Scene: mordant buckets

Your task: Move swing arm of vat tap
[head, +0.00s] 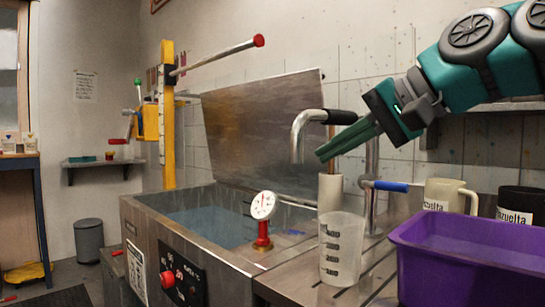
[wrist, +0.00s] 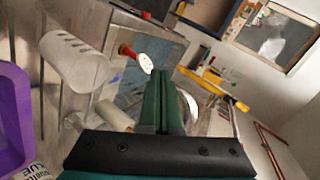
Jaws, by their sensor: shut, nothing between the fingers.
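The vat tap's swing arm (head: 298,138) is a curved metal spout with a black sleeve (head: 341,117) on its horizontal part. Its spout end hangs downward near the vat's right side. My gripper (head: 322,154) is shut and empty, its green fingers pointing down-left, just below the black sleeve and right of the spout's bend. I cannot tell whether the fingers touch the arm. In the wrist view the shut fingers (wrist: 164,74) point away from the camera, with a grey curved metal piece partly hidden beside them. A blue-handled lever (head: 390,186) sits lower on the tap.
The steel vat (head: 142,222) holds bluish liquid, its lid (head: 262,125) raised behind. A clear measuring beaker (head: 342,250), purple tub (head: 470,262) and mugs (head: 449,195) crowd the right counter below my arm.

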